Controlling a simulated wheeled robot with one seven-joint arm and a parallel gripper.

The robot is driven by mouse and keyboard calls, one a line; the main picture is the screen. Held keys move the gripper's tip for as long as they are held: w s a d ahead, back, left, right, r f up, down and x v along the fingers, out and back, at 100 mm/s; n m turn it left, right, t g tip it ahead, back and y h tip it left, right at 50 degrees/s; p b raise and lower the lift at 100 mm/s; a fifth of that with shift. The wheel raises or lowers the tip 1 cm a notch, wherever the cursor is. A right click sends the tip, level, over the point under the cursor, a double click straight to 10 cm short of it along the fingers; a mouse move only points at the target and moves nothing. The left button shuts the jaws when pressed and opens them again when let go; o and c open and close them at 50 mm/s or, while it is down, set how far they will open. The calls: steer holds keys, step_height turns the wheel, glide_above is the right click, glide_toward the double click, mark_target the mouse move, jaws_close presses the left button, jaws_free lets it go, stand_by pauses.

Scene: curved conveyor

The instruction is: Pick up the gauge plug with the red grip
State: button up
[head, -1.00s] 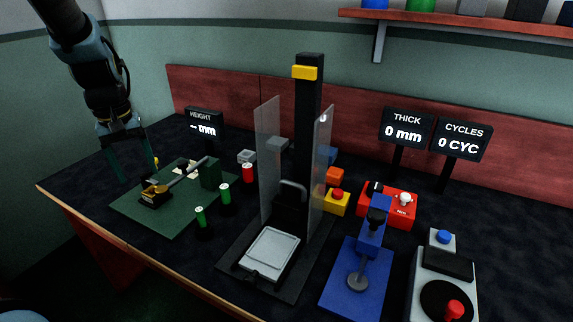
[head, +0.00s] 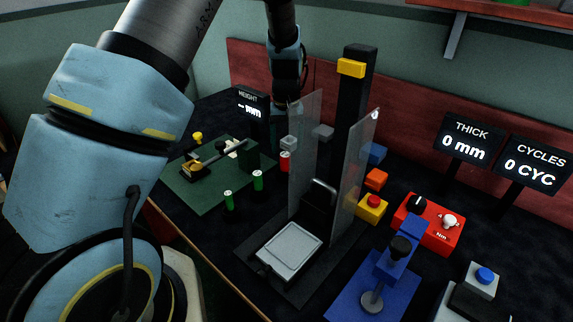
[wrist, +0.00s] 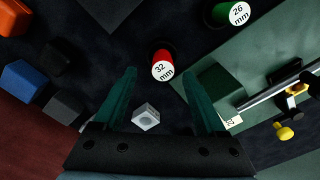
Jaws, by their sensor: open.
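The gauge plug with the red grip (head: 285,162) stands upright among the plugs, left of the clear guard. In the wrist view its white top reads 32 mm (wrist: 162,69), with the red grip below. My gripper (wrist: 158,76) is open and empty. In the wrist view the plug shows between and just beyond its fingertips, apart from both. In the head view my wrist hangs above and behind the plug, and the fingers are hard to make out. Two green-grip plugs stand nearer the table's front edge, one (head: 258,181) beside the red one and another (head: 228,202); one reads 26 mm (wrist: 238,13).
The press with clear guards (head: 352,165) stands just right of the plugs. A green plate (head: 205,203) with a height gauge lies to the left. A small grey block (wrist: 146,117) sits between my fingers' bases in the wrist view. Orange and blue blocks (wrist: 22,81) lie further left there.

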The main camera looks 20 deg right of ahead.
mark_target(285, 155)
steer(key=f+p, duration=0.1)
steer(key=f, duration=0.4)
steer(key=shift+a+p, duration=0.2)
steer(key=shift+p, duration=0.15)
steer(key=shift+r, duration=0.1)
steer(key=shift+c, duration=0.3)
jaws_close()
